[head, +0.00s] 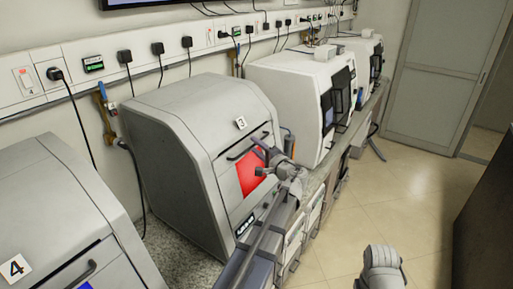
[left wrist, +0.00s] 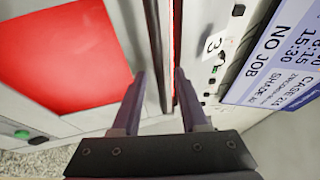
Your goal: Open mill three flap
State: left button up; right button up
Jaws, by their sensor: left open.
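The flap looks closed. My left gripper (head: 262,158) is open at the front of the flap. In the left wrist view its fingers (left wrist: 160,75) stand on either side of the dark handle bar (left wrist: 157,45), with gaps showing. Contact cannot be told.
Mill four (head: 50,215) stands at the near left. White machines (head: 300,95) stand beyond mill three on the same bench. Wall sockets and cables run behind. A part of my right arm (head: 382,268) shows at the bottom right. The tiled floor (head: 345,215) is clear.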

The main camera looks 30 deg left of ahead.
pick_arm(q)
grip_shut()
dwell(0.4)
dwell(1.1)
